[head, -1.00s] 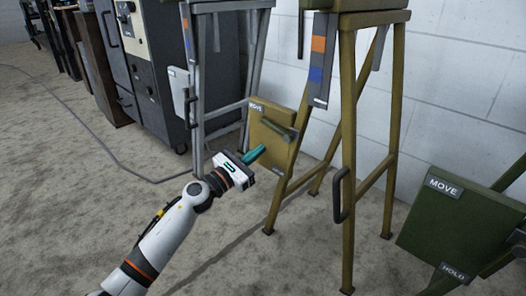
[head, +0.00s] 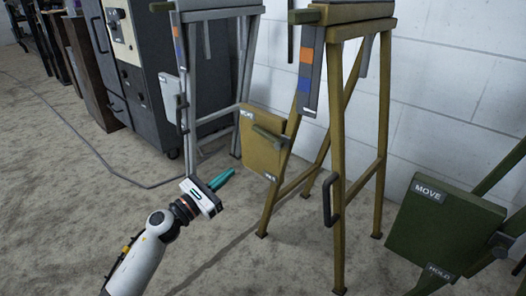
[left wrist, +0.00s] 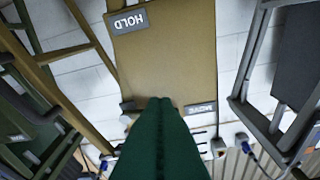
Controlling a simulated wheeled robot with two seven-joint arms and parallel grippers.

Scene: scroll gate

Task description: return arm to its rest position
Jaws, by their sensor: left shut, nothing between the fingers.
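My left gripper (head: 222,179) has teal fingers that are shut with nothing between them. It is low in the middle of the head view, over the floor and apart from the yellow stand's panel (head: 262,143). In the left wrist view the shut green fingers (left wrist: 162,105) point toward that tan panel (left wrist: 165,50), which carries a HOLD label and a second label. My right gripper is not clearly seen; a grey piece shows at the right edge of the head view.
The yellow stand (head: 340,120) has splayed legs and a dark handle (head: 328,200). A grey stand (head: 187,100) and dark cabinet (head: 150,75) are behind. A green panel (head: 435,228) marked MOVE is at right. A cable (head: 110,165) lies on the open floor (head: 60,200).

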